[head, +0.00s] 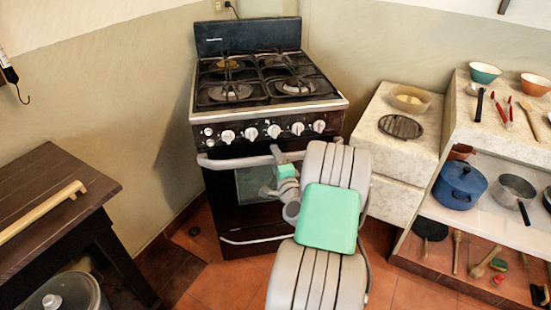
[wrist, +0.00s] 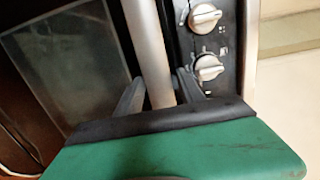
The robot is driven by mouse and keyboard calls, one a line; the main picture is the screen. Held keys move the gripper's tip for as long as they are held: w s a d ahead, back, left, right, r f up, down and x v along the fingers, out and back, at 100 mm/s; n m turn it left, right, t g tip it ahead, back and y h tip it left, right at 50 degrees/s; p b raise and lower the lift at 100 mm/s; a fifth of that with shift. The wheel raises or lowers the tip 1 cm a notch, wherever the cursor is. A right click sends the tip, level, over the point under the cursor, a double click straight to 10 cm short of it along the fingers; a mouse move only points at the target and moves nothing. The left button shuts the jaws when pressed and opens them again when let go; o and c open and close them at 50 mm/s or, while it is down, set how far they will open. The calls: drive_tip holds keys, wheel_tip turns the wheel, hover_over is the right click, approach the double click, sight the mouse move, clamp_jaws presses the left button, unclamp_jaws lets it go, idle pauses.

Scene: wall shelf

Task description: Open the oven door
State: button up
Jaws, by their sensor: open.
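The oven (head: 230,195) is a black stove with a dark glass door, which looks shut. Its silver door handle (head: 230,161) runs across the front below a row of white knobs. My gripper (head: 277,153) is at the middle of the handle. In the wrist view the handle (wrist: 150,45) passes between the two dark fingers of my gripper (wrist: 158,82), one on each side. The fingers are open, with gaps beside the bar. My arm hides the right part of the door and handle.
Two knobs (wrist: 205,18) lie close to the right finger in the wrist view. A dark wooden table (head: 60,195) stands at the left. A stone counter (head: 398,150) and shelves with a blue pot (head: 460,186) stand at the right. Some tiled floor is clear before the oven.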

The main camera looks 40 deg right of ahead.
drive_tip(key=shift+c, duration=0.4)
clamp_jaws()
idle(0.9)
